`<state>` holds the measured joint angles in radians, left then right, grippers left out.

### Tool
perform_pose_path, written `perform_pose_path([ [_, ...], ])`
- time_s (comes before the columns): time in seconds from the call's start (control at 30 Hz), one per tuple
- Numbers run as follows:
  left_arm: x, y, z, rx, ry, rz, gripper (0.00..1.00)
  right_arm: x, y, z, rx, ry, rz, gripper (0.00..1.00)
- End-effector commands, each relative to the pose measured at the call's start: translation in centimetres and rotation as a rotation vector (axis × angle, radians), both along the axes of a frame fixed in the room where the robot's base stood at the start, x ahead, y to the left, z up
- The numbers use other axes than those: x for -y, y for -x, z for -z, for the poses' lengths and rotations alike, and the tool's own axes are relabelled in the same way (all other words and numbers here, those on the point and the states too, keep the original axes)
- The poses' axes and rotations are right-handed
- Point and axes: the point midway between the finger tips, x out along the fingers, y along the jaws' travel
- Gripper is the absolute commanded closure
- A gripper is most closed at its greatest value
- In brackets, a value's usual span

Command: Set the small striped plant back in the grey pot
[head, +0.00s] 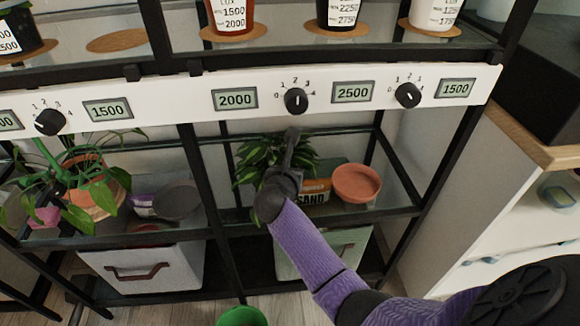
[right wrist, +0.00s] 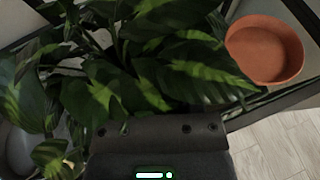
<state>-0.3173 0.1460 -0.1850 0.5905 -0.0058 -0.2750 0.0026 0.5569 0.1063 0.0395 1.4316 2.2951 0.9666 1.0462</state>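The small striped plant (head: 262,155) is on the middle shelf in the head view, its leaves green with paler stripes. In the right wrist view its leaves (right wrist: 150,85) fill most of the picture and hide my fingertips. My right gripper (head: 290,148) reaches in among the leaves at the plant's right side. I cannot tell whether it is open or shut, or touching a stem. The plant's base and any pot under it are hidden. A rounded grey vessel (head: 178,201), perhaps the grey pot, is left of the plant on the shelf.
A terracotta dish (head: 357,183) and a bag marked SAND (head: 317,191) are right of the plant. A trailing plant in a terracotta pot (head: 92,202) stands far left. A white panel with dials (head: 275,98) crosses above; black posts frame the shelf.

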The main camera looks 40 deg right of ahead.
Motion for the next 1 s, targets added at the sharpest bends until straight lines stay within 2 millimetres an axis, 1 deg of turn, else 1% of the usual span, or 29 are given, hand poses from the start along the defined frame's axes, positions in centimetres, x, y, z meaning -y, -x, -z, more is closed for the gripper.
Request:
perform_pose_path([
  [0.2, 0.0, -0.6, 0.2, 0.01, 0.0, 0.0, 0.41, 0.0, 0.0, 0.0, 0.0, 0.0, 0.0, 0.55],
  [0.3, 0.0, -1.0, -0.2, 0.02, 0.0, 0.0, 0.41, 0.0, 0.0, -0.8, 0.001, 0.0, 0.0, 0.55],
  [0.37, 0.0, -1.4, -1.0, 0.029, 0.0, 0.0, 0.41, -0.8, 0.6, -1.5, 0.003, -0.002, -0.001, 0.55],
  [0.5, 0.0, -2.3, -3.5, 0.055, 0.0, 0.0, 0.41, -3.2, 2.7, -3.3, 0.005, -0.005, -0.001, 0.55],
  [0.6, 0.0, -2.7, -5.1, 0.068, 0.0, 0.0, 0.41, -5.1, 4.3, -4.3, 0.005, -0.005, -0.001, 0.55],
  [0.7, 0.0, -2.8, -6.2, 0.074, 0.0, 0.0, 0.41, -6.7, 5.8, -5.0, 0.003, -0.004, 0.0, 0.55],
  [0.83, 0.0, -2.7, -6.8, 0.074, 0.0, 0.0, 0.41, -8.0, 6.9, -5.3, 0.001, -0.002, 0.001, 0.55],
  [1.0, 0.0, -2.4, -6.9, 0.07, 0.0, 0.0, 0.41, -8.4, 7.3, -5.2, -0.001, 0.001, 0.001, 0.55],
])
